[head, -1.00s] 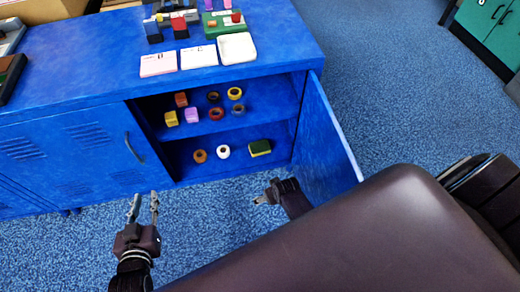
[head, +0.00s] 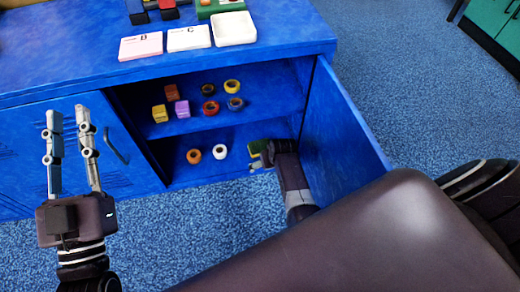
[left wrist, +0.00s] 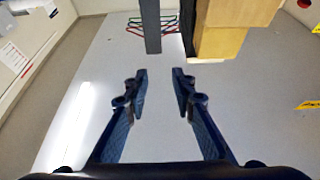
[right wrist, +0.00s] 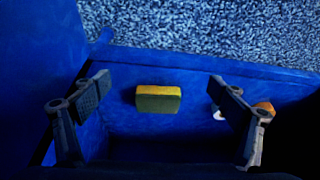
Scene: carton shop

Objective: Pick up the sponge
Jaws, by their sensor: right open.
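The sponge (head: 255,149), yellow and dark green, lies on the lower shelf of the open blue cabinet, partly hidden by my right gripper (head: 264,158) in the head view. In the right wrist view the sponge (right wrist: 158,103) lies in full sight between the two spread fingers of the right gripper (right wrist: 160,82). That gripper is open, and the sponge appears apart from both fingers. My left gripper (head: 68,112) is raised in front of the closed cabinet door, open and empty. Its parted fingers also show in the left wrist view (left wrist: 160,72).
An orange tape roll (head: 193,156) and a white tape roll (head: 219,151) stand left of the sponge. Several blocks and rolls fill the upper shelf (head: 262,118). The open cabinet door (head: 345,130) stands close on the right of my right arm.

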